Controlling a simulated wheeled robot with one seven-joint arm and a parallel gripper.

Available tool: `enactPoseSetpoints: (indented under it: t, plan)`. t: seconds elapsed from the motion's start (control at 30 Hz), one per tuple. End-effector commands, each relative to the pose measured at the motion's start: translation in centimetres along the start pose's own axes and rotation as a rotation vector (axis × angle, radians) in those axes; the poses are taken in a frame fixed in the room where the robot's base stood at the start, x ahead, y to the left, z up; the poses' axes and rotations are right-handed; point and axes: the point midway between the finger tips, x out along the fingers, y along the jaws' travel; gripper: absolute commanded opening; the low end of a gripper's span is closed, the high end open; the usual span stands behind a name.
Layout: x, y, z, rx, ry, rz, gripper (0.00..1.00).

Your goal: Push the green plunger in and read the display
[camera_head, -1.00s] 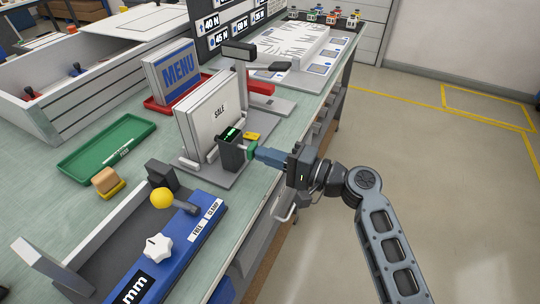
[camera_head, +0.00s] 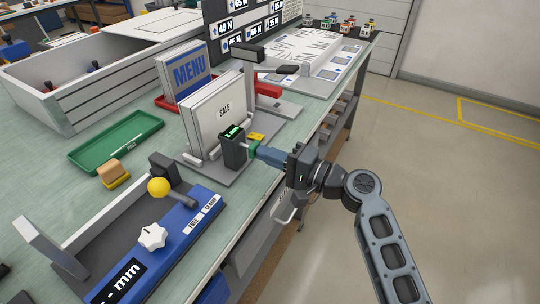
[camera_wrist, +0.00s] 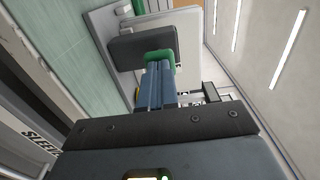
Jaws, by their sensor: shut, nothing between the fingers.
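A blue fixture with a yellow knob (camera_head: 158,187) and a white star knob (camera_head: 152,236) stands at the front left. A green tray (camera_head: 117,141) and a MENU holder (camera_head: 190,75) lie behind. The floor right of the bench is clear.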

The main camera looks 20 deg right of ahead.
Motion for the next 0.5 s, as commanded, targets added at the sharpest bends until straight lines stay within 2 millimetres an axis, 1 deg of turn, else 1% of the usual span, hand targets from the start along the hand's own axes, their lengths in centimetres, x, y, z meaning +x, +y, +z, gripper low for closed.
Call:
enactPoseSetpoints:
  t: [0.07,0.37,0.5]
  plan:
    - [0.1,0.1,0.0,0.000,0.000,0.000,0.00]
    - [-3.6,0.2,-0.1,0.000,0.003,0.000,0.00]
    - [-5.7,0.2,-0.1,0.000,0.004,0.000,0.00]
